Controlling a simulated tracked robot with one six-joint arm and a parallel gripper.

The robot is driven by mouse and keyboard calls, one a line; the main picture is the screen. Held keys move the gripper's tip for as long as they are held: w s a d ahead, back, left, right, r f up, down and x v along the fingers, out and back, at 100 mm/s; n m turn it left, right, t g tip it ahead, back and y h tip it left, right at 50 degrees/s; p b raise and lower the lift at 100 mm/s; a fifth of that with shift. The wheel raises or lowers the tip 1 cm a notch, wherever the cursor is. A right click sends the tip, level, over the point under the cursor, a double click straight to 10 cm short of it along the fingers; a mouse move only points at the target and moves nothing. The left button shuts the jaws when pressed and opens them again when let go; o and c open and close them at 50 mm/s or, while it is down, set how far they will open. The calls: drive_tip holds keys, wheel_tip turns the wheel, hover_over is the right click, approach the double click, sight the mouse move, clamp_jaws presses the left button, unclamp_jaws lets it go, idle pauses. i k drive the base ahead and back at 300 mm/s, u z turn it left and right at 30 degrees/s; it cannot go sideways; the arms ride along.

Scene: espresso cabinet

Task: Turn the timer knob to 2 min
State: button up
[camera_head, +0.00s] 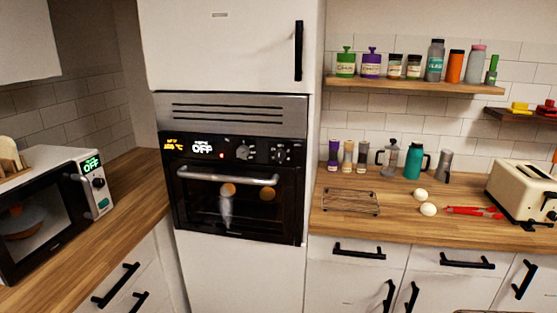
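A built-in black oven (236,225) stands in the tall white cabinet at the centre. Its control panel has dark knobs, one at the middle (244,152) and one at the right (281,154). The oven's left displays are lit, and one (202,147) reads OFF. A microwave (40,226) on the left counter has a knob (98,182) under a green display (92,165) that reads OFF. The knob markings are too small to read, so I cannot tell which knob is the timer. My gripper is not in view.
The oven has a horizontal handle (228,176) below its panel, and its door is shut. The right counter (470,228) holds a wire rack (351,201), two eggs, red tongs (474,211) and a toaster (520,192). Jars stand on the shelf (415,87) above.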

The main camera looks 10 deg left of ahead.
sight(280, 155)
drive_tip(key=u, duration=1.45)
drive_tip(key=i, duration=0.45)
drive_tip(key=u, duration=0.7)
